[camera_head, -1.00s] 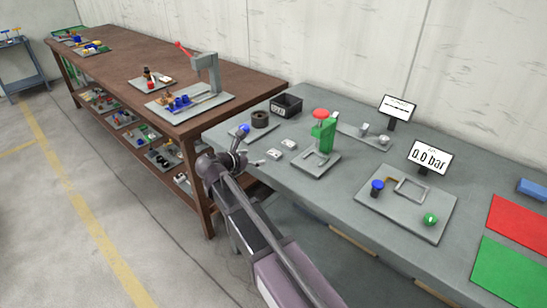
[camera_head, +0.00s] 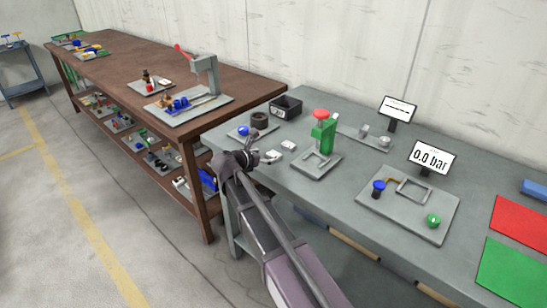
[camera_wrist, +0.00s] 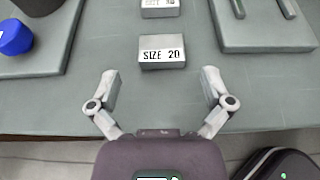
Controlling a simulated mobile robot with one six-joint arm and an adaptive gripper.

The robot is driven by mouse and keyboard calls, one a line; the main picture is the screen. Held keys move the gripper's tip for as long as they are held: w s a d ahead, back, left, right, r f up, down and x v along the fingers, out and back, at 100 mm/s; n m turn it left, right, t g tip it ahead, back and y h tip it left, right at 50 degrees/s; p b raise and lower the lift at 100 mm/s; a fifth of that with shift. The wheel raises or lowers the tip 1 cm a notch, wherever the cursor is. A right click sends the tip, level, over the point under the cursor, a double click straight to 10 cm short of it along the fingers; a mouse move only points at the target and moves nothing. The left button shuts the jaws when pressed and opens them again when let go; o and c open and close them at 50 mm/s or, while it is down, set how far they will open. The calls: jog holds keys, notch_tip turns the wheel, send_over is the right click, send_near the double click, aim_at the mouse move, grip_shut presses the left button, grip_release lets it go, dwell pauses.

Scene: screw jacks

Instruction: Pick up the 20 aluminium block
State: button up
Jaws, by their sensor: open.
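The 20 aluminium block (camera_wrist: 162,52) is a small light-grey block with a white "SIZE 20" label facing me. In the wrist view it lies flat on the grey bench, just ahead of my gripper (camera_wrist: 160,76). The two fingers are spread wide, one either side of the block's line, with nothing between them. The block is beyond the fingertips and not touched. In the head view my gripper (camera_head: 262,149) is at the bench's left front edge, close to the block (camera_head: 274,155).
A second labelled block (camera_wrist: 160,8) lies behind the first, its number cut off. Left is a plate (camera_wrist: 50,60) with a blue knob (camera_wrist: 15,37); right is a grey fixture plate (camera_wrist: 265,38). A black bin (camera_head: 286,106) stands further back. Bare bench surrounds the block.

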aim_at(274, 154)
jog(key=shift+b+x, duration=0.7)
jog(key=shift+x, duration=1.55)
jog(key=shift+s, duration=0.1)
jog(key=shift+r, duration=0.1)
jog(key=c, duration=1.1)
